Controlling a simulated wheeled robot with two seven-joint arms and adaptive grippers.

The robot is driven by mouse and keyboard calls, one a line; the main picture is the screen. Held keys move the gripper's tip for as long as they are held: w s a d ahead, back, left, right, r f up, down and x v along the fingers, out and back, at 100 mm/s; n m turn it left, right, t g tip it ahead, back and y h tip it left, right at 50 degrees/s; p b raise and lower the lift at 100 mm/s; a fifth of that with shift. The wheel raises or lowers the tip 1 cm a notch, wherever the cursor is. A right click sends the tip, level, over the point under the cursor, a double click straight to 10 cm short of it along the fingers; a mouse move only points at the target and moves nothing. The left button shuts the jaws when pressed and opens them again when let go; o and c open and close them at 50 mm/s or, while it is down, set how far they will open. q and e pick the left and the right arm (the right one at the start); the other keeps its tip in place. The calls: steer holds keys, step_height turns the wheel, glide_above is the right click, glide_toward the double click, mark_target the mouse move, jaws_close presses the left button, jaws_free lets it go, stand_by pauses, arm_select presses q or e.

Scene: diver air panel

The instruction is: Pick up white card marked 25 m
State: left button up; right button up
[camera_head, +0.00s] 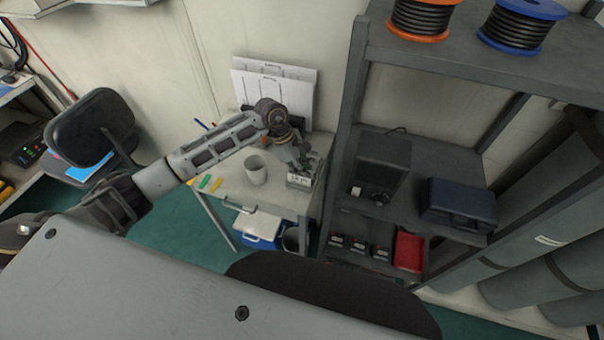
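A small white card (299,180) with dark marks, too small to read, is at the front right of the small pale desk (228,182). My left arm comes in from the left, and its gripper (298,163) points down over the desk, just above the card in the picture. The wrist and the small size of the fingers hide whether they touch the card or how far apart they are. My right gripper is not in view.
White sheets (275,88) lean against the wall behind. A grey shelf (400,205) with a dark case (457,203) stands right. A blue and white cooler (258,230) is below the desk. A chair (92,128) is left.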

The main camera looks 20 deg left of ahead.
arm_select(q)
steer(key=shift+c, duration=0.3)
jaws_close()
steer(key=shift+r, duration=0.15)
step_height(320, 180, up, 9)
steer(key=shift+r+b, duration=0.1)
steer(key=shift+b, duration=0.8)
steer(key=shift+r, duration=0.25)
steer(key=shift+a, duration=0.15)
